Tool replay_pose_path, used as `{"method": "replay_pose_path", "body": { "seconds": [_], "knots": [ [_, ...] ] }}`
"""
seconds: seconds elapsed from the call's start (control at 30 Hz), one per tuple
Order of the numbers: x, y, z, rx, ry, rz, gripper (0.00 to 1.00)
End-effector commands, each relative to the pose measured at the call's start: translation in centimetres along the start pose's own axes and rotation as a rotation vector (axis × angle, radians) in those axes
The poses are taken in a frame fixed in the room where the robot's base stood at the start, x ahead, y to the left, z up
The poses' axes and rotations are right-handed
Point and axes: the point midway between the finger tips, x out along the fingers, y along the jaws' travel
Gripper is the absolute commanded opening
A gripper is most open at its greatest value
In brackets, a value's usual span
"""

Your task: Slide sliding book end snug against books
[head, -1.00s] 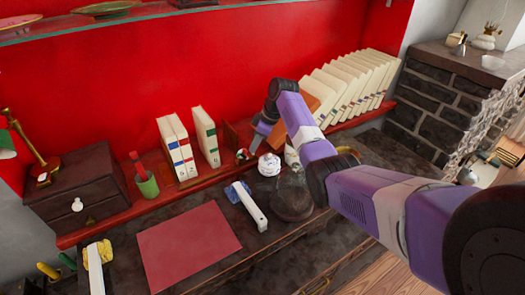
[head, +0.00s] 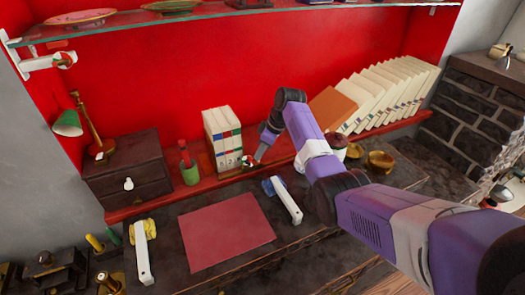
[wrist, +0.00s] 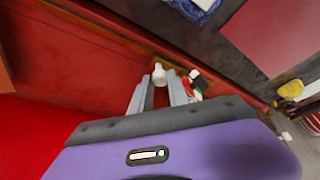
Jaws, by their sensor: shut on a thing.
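Three white books (head: 222,139) with coloured bands stand upright together on the red shelf in the head view. My gripper (head: 260,153) is low at their right side, shut on what looks like the sliding book end. The book end's panel is mostly hidden behind my gripper, so any small gap to the books cannot be told. A small red, white and green figure (head: 249,161) shows beside the fingers. In the wrist view my gripper (wrist: 160,88) has a white knob (wrist: 159,73) at its fingertips, with the figure (wrist: 194,84) just right of them.
An orange book (head: 333,108) and several leaning cream books (head: 390,94) are at the right. A red mat (head: 225,236) lies in front. A glass shelf (head: 220,17) runs above.

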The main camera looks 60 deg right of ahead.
Motion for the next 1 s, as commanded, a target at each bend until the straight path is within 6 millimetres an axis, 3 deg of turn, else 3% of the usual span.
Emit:
{"method": "replay_pose_path", "body": {
  "seconds": [0.07,0.1,0.2,0.57,1.0],
  "knots": [
    [0.0,-0.3,-0.4,-0.005,0.004,-0.005,0.00],
    [0.0,-0.3,-0.4,-0.006,0.004,-0.005,0.25],
    [0.0,-0.3,-0.3,-0.005,0.003,-0.005,0.43],
    [-0.3,-0.1,-0.2,-0.003,0.003,-0.002,0.43],
    [-6.4,-0.1,-0.2,-0.004,0.004,-0.002,0.43]
  ]
}}
